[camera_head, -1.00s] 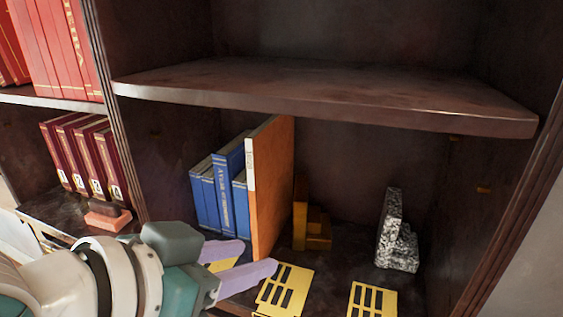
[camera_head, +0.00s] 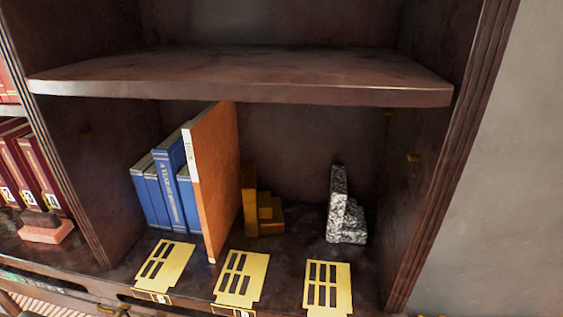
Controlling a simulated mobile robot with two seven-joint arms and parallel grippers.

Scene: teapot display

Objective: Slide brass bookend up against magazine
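The brass bookend (camera_head: 265,212) is a gold, stepped block with an upright plate. It stands on the lower shelf just right of the magazine (camera_head: 214,180), a tall, thin orange volume with a pale spine. The magazine stands upright beside several blue books (camera_head: 170,188). The bookend's plate is close to the magazine's right face; I cannot tell whether they touch. Neither of my grippers shows in the head view now.
A speckled black-and-white bookend (camera_head: 345,210) stands to the right, with free shelf between it and the brass one. Yellow slotted plates (camera_head: 241,278) lie along the front. An upper shelf board (camera_head: 240,78) hangs above. Red books (camera_head: 30,165) and a pinkish bookend (camera_head: 46,230) are at left.

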